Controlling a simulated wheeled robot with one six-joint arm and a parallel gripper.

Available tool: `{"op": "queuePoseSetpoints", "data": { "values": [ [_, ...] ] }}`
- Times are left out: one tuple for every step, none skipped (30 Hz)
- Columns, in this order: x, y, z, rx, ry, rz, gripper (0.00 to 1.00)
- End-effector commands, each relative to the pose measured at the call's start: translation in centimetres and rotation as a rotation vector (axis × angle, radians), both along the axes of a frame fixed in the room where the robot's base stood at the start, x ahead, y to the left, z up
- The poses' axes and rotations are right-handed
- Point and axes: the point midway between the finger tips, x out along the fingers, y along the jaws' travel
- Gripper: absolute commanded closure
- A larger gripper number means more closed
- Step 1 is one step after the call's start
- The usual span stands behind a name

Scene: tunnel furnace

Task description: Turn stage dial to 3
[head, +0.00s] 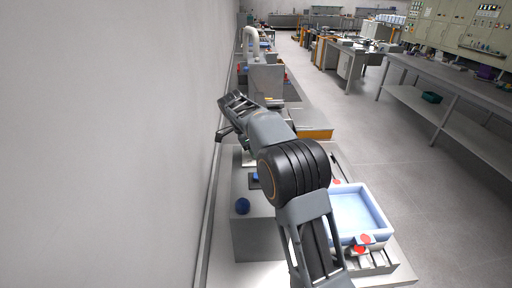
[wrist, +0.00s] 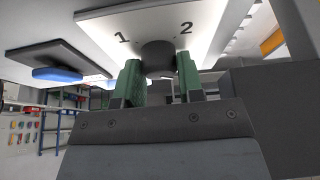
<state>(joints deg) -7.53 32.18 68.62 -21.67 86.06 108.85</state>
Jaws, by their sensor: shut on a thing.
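The stage dial (wrist: 158,56) is a dark round knob on a pale plate (wrist: 108,22) marked 1 and 2 in the wrist view. The 1 is to its upper left and the 2 to its upper right. No 3 and no clear pointer mark show, so I cannot tell the setting. My gripper (wrist: 160,82) has its two green-padded fingers on either side of the knob, shut on it. In the head view my gripper (head: 230,116) is near the wall at the left, and the dial cannot be made out there.
A blue round knob (wrist: 57,74) under a dark plate is left of the dial in the wrist view. A pale blue tray (head: 357,212) stands at right. Open floor lies further right.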

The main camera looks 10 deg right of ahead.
Motion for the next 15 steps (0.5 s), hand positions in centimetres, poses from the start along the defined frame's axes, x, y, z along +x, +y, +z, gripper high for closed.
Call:
{"op": "queuePoseSetpoints", "data": {
  "values": [
    [0.04, 0.07, 0.09, 0.002, 0.0, -0.013, 0.89],
    [0.04, 0.08, 0.07, 0.002, -0.001, -0.022, 0.89],
    [0.03, 0.07, 0.07, 0.002, -0.001, -0.032, 0.89],
    [0.03, 0.08, 0.06, 0.002, -0.001, -0.038, 0.89],
    [0.02, 0.07, 0.05, 0.002, 0.0, -0.043, 0.89],
    [0.02, 0.07, 0.05, 0.002, 0.0, -0.05, 0.89],
    [0.02, 0.07, 0.05, 0.003, -0.001, -0.053, 0.89],
    [0.02, 0.08, 0.04, 0.003, -0.001, -0.056, 0.89],
    [0.03, 0.08, 0.04, 0.003, -0.002, -0.06, 0.89],
    [0.03, 0.08, 0.04, 0.003, -0.001, -0.061, 0.89],
    [0.03, 0.08, 0.04, 0.003, -0.001, -0.062, 0.89],
    [0.03, 0.08, 0.03, 0.003, -0.002, -0.064, 0.89],
    [0.03, 0.08, 0.03, 0.003, -0.001, -0.065, 0.89],
    [0.03, 0.08, 0.03, 0.003, -0.001, -0.065, 0.89],
    [0.03, 0.08, 0.03, 0.003, -0.001, -0.065, 0.89]
  ]
}}
